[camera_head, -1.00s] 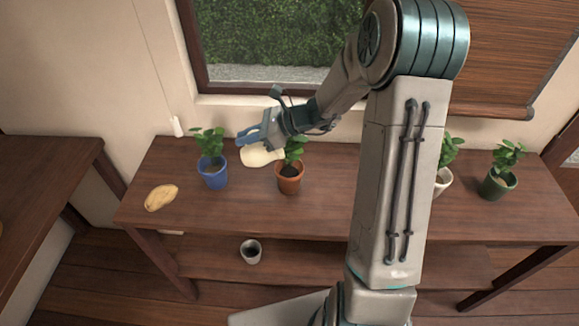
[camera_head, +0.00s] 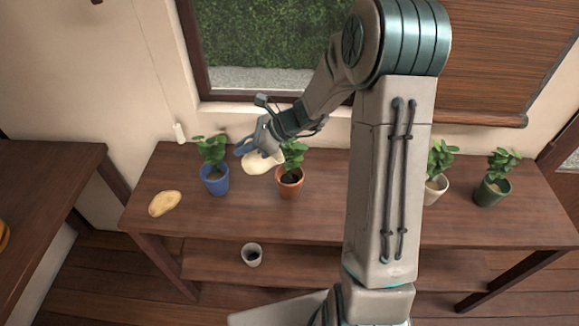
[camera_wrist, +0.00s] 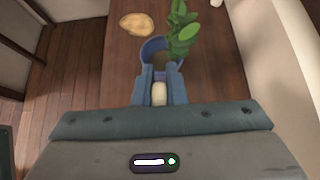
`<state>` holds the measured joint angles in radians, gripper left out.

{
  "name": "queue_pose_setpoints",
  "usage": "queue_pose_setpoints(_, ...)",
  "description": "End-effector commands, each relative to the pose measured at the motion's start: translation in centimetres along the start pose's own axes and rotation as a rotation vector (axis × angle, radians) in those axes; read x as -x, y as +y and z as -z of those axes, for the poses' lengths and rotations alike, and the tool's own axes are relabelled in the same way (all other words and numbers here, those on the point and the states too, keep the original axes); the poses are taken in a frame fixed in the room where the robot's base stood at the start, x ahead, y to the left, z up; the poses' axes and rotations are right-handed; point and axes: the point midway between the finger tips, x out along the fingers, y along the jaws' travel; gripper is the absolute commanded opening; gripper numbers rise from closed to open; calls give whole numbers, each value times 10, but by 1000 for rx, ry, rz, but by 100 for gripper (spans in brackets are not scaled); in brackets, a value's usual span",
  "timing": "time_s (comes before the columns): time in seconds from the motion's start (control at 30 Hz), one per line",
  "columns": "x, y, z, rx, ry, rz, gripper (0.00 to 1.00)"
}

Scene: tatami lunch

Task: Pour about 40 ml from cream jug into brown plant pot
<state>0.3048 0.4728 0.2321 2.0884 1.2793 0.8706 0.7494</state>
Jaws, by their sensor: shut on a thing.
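The cream jug (camera_head: 262,163) is held in my gripper (camera_head: 246,148), tilted, above the table between the blue pot and the brown pot. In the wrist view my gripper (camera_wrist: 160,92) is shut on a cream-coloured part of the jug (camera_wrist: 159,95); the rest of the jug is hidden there. The brown plant pot (camera_head: 289,187) stands on the table with a leafy plant and dark soil, just right of the jug. The jug's right end is close to the plant's leaves. I cannot see any liquid flowing.
A blue pot (camera_head: 215,185) with a plant stands left of the jug. A bread-like item (camera_head: 164,203) lies at the table's left. A white pot (camera_head: 434,190) and a green pot (camera_head: 491,191) stand right. A grey cup (camera_head: 251,254) is on the lower shelf.

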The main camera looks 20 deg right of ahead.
Motion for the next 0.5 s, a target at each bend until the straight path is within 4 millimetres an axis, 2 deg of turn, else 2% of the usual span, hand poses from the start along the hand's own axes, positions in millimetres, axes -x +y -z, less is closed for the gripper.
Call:
queue_pose_setpoints(0.03,4,1,-12,2,47,-3,0)
queue_pose_setpoints(0.1,2,1,-13,4,111,-1,0)
queue_pose_setpoints(0.3,-8,0,-1,1,197,5,0)
queue_pose_setpoints(0.5,-13,2,0,2,253,2,0)
